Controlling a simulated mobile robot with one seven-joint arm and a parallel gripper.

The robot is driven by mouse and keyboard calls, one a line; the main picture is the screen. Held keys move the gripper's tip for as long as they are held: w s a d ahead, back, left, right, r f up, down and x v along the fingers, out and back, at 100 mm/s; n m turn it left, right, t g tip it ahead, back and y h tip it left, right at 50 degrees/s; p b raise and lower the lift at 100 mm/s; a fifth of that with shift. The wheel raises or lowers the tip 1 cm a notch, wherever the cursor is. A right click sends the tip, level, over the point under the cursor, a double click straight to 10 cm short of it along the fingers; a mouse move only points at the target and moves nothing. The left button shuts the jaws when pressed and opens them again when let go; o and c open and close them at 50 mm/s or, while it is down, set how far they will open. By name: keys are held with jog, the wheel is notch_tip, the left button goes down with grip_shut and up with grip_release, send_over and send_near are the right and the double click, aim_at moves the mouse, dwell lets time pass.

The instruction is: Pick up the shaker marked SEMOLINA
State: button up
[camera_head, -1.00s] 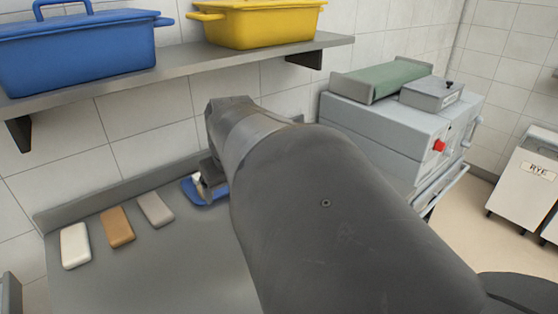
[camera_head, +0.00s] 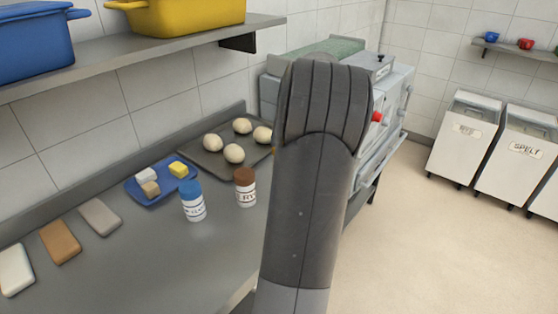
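Two shakers stand upright on the steel counter (camera_head: 145,255) in the head view. One has a blue lid and a white label (camera_head: 193,203); its lettering is too small to read. The other, a brown-lidded shaker (camera_head: 245,188), stands to its right; its label shows letters like "RY", partly turned away. I cannot tell which one is marked SEMOLINA. My dark grey arm stands upright just right of the shakers. My gripper is not visible in this view.
A blue tray (camera_head: 134,192) with small blocks lies behind the shakers, and a dark baking tray (camera_head: 208,160) with several dough balls farther back. Three flat bars, including a brown one (camera_head: 60,242), lie at left. A shelf (camera_head: 150,52) overhangs the counter.

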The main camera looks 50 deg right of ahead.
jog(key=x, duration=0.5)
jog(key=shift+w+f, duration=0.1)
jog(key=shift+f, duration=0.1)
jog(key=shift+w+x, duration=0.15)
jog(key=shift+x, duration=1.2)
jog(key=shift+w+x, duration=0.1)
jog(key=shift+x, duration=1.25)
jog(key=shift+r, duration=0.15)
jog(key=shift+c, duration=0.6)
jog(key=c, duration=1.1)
